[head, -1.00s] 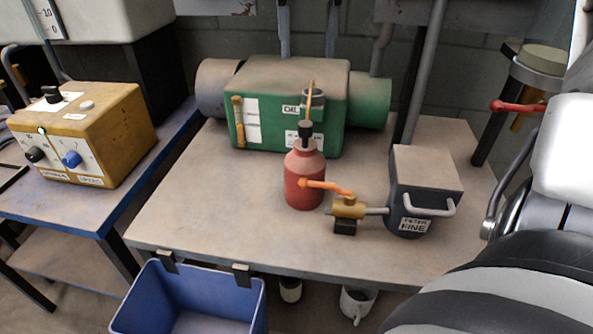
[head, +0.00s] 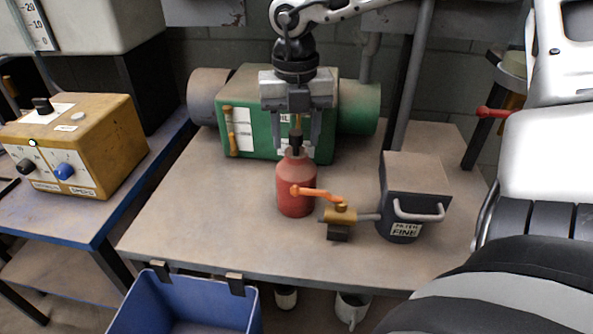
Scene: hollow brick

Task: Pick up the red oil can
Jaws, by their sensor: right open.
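The red oil can (head: 296,188) stands upright on the table (head: 190,215), with a dark cap and a thin spout on top. My right gripper (head: 299,152) points down over the can from above, its two fingers apart on either side of the cap and spout. The fingers partly hide the spout. I cannot tell whether they touch the can. My left gripper is not in view.
A brass valve with an orange lever (head: 318,194) stands just in front and right of the can, joined to a dark filter box (head: 410,190). A green oil tank (head: 250,110) is close behind. A blue bin (head: 190,300) hangs at the front edge. The table's left part is clear.

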